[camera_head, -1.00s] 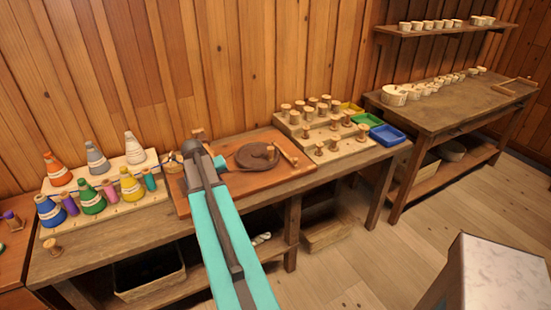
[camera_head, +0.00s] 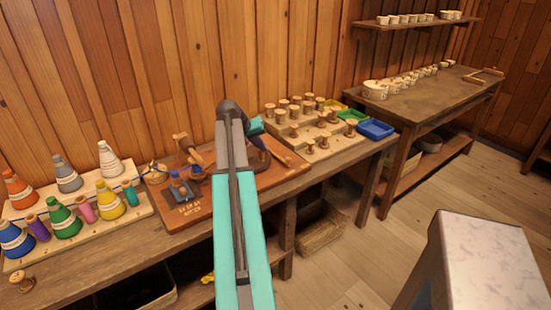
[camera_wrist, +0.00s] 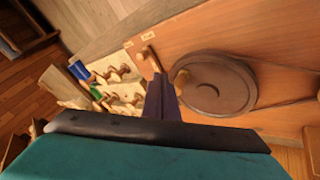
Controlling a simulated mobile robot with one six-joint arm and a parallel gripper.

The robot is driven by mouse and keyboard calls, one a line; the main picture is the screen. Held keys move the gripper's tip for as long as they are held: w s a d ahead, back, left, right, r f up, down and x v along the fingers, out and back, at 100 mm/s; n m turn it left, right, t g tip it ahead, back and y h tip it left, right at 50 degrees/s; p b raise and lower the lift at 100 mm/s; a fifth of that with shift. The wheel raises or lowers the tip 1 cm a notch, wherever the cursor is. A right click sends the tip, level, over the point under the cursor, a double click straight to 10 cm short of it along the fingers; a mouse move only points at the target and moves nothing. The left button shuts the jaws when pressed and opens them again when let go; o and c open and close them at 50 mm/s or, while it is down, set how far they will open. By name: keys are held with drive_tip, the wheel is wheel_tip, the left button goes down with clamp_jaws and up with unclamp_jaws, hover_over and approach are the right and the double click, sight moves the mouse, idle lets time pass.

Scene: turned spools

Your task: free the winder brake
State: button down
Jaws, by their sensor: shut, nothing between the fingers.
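The winder is a reddish-brown board (camera_head: 183,213) on the bench, also in the wrist view (camera_wrist: 215,38). It carries a round brown wheel (camera_wrist: 212,84) with a small wooden knob (camera_wrist: 181,77). A short wooden lever (camera_wrist: 149,56), perhaps the brake, stands beside the wheel near two small labels, too small to read. My gripper (camera_wrist: 160,82) is shut and empty, with its dark fingers at the lever's near end. I cannot tell whether they touch it.
Coloured thread cones (camera_head: 62,218) stand on a rack at left, with a blue thread (camera_head: 133,177) leading toward the winder. A board of wooden spools (camera_head: 318,143) and coloured trays (camera_head: 375,129) lie to the right. A pale-topped block (camera_head: 485,260) stands at front right.

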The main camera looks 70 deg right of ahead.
drive_tip(key=shift+w+f, duration=0.1)
drive_tip(key=shift+w, duration=0.05)
drive_tip(key=p+x, duration=0.2)
drive_tip(key=x, duration=0.7)
drive_tip(key=shift+d+f, duration=0.1)
drive_tip(key=shift+f, duration=0.15)
drive_tip(key=s, duration=0.1)
drive_tip(key=s+d+p, duration=0.1)
drive_tip(key=shift+s+d+f+p, duration=0.15)
drive_tip(key=shift+s+d+p, duration=0.05)
drive_tip(key=shift+s+p, duration=0.1)
drive_tip(key=shift+s+d+f, duration=0.1)
drive_tip(key=shift+s+d, duration=0.15)
drive_tip(key=shift+s, duration=0.2)
